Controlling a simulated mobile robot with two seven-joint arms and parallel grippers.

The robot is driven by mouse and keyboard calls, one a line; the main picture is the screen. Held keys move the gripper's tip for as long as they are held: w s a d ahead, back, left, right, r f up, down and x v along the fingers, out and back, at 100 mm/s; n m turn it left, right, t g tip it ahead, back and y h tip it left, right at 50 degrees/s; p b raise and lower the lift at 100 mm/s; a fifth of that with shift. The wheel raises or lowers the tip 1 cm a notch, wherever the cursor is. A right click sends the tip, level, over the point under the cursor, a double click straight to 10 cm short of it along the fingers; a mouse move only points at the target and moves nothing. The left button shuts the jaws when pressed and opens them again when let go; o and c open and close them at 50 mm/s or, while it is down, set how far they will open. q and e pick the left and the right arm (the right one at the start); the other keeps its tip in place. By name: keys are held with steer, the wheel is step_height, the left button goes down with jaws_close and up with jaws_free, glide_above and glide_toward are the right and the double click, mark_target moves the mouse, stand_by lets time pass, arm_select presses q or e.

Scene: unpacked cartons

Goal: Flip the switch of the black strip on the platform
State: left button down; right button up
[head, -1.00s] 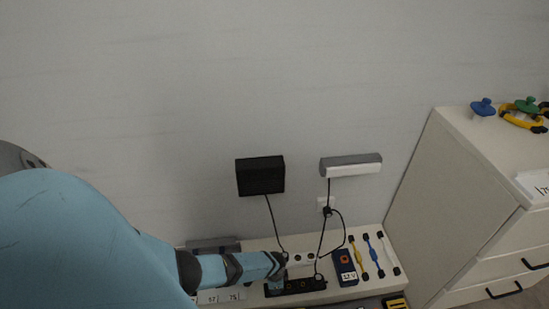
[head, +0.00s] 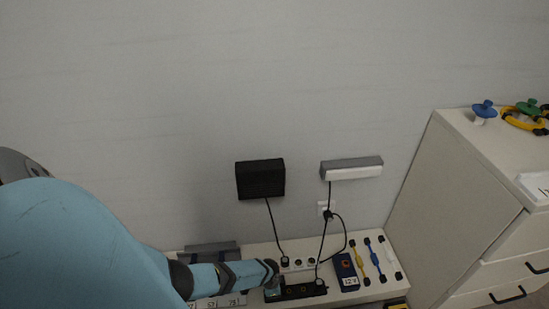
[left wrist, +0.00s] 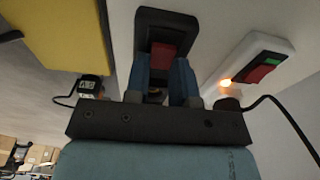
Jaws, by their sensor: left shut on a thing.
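The black strip (head: 306,289) lies on the white platform (head: 262,246) by the wall, with a dark plug and cord at its right part. My left gripper (head: 273,291) is at the strip's left end. In the left wrist view, the black strip (left wrist: 167,20) shows a red switch (left wrist: 162,54) between the blue fingers of my left gripper (left wrist: 161,68). The fingers are close together at the switch and hide part of the strip around it. I cannot tell how the switch is tilted. My right gripper is not in view.
A white strip (head: 299,264) lies just behind; its orange light is lit in the left wrist view (left wrist: 225,82). A 12 V box (head: 346,271) and several short cables (head: 359,260) lie to the right. Cords hang from a wall-mounted black box (head: 260,179) and a lamp (head: 351,169). A cabinet (head: 470,210) bounds the right.

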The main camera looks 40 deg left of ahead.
arm_select(q)
steer(key=shift+s+f+t+h+b, duration=0.2)
steer(key=shift+t+h+b, duration=0.1)
steer(key=shift+a+r+t, duration=0.1)
steer(key=shift+r+t, duration=0.1)
steer(key=shift+t, duration=0.2)
steer(key=shift+w, duration=0.1)
steer(key=c, duration=1)
jaws_free()
steer(key=shift+o, duration=0.2)
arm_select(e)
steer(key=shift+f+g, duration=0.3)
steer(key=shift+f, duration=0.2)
arm_select(q)
steer(key=shift+r, duration=0.1)
